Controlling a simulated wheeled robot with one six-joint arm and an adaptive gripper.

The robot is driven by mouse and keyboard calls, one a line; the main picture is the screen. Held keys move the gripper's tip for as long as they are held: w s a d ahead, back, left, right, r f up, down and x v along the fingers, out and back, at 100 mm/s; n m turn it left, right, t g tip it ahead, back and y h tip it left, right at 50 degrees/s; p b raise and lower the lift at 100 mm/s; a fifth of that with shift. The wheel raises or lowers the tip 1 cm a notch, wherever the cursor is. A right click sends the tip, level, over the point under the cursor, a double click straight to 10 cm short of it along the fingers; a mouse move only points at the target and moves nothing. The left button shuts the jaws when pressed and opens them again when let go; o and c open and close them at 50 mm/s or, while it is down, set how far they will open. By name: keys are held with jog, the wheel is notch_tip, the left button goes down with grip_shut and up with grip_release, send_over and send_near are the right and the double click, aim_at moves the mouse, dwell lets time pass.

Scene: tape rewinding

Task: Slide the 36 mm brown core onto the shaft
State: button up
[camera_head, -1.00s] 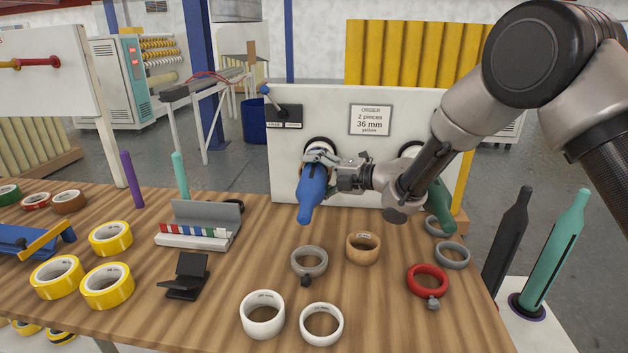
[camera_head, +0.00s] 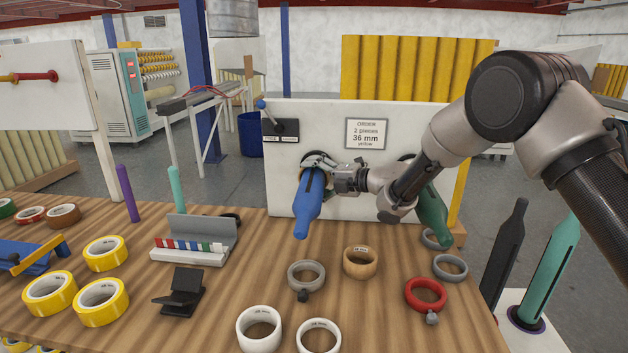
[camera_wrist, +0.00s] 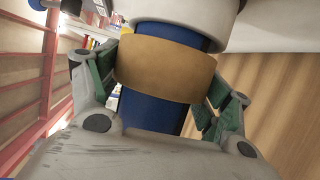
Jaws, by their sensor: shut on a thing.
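The brown core (camera_wrist: 165,66) is around the blue shaft (camera_wrist: 150,110) in the wrist view. My gripper (camera_wrist: 163,75) is shut on it, with green finger pads at its left and right sides. A white ring-shaped part (camera_wrist: 185,18) lies just beyond the core on the shaft; I cannot tell whether they touch. In the head view, the blue shaft (camera_head: 309,205) sticks out of the white panel toward me, tip low. My gripper (camera_head: 318,164) is at its base near the panel, largely hiding the core.
Another brown core (camera_head: 360,262) lies on the wooden table (camera_head: 230,290). Grey and red rings, white cores and yellow tape rolls (camera_head: 101,302) lie around it. A dark green shaft (camera_head: 432,215) sits to the right, below my arm. The panel (camera_head: 400,135) stands close behind.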

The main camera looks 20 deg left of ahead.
jog(key=shift+w+a, duration=0.15)
jog(key=shift+w, duration=0.35)
jog(key=shift+f, duration=0.1)
jog(key=o, duration=1)
jog(key=shift+s, duration=0.25)
jog(key=s+d, duration=0.3)
jog(key=s, duration=0.6)
jog(key=s+d, duration=0.3)
jog(key=s, duration=0.7)
jog(key=s+d, duration=0.3)
jog(key=s, duration=0.6)
jog(key=shift+s, duration=0.15)
